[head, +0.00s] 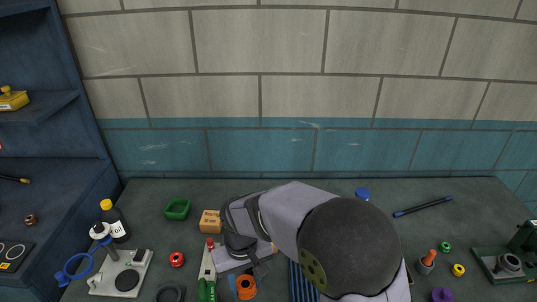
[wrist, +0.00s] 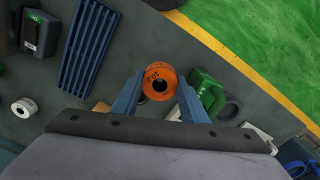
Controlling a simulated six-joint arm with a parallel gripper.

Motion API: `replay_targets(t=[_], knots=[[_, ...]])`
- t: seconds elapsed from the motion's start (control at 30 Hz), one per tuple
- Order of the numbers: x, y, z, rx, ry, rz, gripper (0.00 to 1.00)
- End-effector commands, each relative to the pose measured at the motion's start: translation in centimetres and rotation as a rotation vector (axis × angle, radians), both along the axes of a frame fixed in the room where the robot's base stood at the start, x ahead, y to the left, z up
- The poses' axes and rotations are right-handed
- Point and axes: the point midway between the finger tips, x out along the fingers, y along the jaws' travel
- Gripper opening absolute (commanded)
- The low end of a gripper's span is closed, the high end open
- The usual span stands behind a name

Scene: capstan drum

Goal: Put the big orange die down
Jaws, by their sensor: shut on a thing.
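The big orange die (wrist: 155,90) is a short orange ring with dark markings on its side and a hole in its end. In the wrist view it sits between the two blue fingers of my gripper (wrist: 159,98), which is shut on it. In the head view the orange die (head: 246,288) shows at the front edge, left of my grey arm. Much of the gripper is hidden there by the arm. I cannot tell whether the die touches the surface below it.
A blue slatted rack (wrist: 88,48) lies left of the die in the wrist view. A green part (wrist: 209,88) and a dark ring (wrist: 229,112) lie close on its right.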

Motion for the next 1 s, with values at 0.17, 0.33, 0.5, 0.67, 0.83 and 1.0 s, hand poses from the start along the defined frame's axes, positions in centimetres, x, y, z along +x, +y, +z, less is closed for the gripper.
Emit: replay_targets(t=[0.17,0.33,0.5,0.67,0.83,1.0], knots=[[1.5,-3.3,1.2,0.0,-0.001,0.058,0.0],[2.6,-7.9,2.4,-0.001,-0.001,-0.059,0.0],[3.3,-13.2,4.0,0.0,-0.001,-0.203,0.0],[3.6,-17.2,5.3,0.0,-0.001,-0.315,0.0],[3.6,-19.7,6.0,0.0,-0.001,-0.382,0.0],[3.7,-20.5,6.2,0.0,-0.002,-0.405,0.0]])
